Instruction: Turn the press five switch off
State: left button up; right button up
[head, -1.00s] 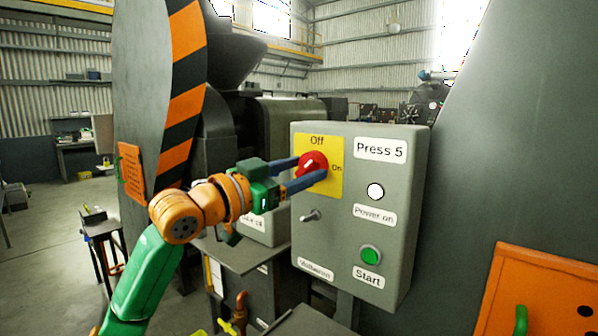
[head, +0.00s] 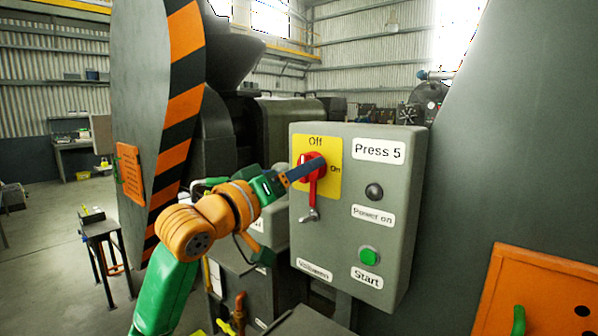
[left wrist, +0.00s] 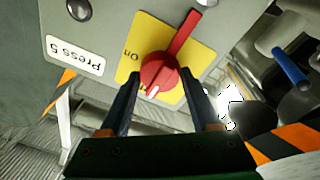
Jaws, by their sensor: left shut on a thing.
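The press five control box (head: 405,240) is grey with a "Press 5" label (head: 379,149). Its red rotary switch (head: 313,190) sits on a yellow plate (head: 334,185) marked "Off" at the top and "On" at the right. The long red handle points down, and a small white mark on the knob faces up and left. My left gripper (head: 307,170) is at the knob, with its blue fingers shut on it. In the left wrist view the fingers flank the red knob (left wrist: 157,70). The power lamp (head: 374,191) is dark. My right gripper is not in view.
A green start button (head: 369,256) and a small metal toggle (head: 309,215) are on the same box. A striped machine plate (head: 150,110) stands left of my arm. An orange panel (head: 545,300) is at lower right. Open floor lies at the far left.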

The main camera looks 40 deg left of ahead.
pick_arm(q)
jog(key=shift+r+n, duration=0.15)
jog(key=shift+n, duration=0.25)
jog(key=o, duration=1.2)
jog(key=shift+c, duration=0.2)
jog(key=shift+o, duration=1.1)
jog(key=shift+w, duration=0.1)
jog(key=s+f+b, duration=0.1)
jog(key=s+b, duration=0.2)
jog(key=s, duration=0.4)
jog(key=shift+a+b, duration=0.2)
jog(key=shift+b, duration=0.1)
jog(key=shift+f, duration=0.15)
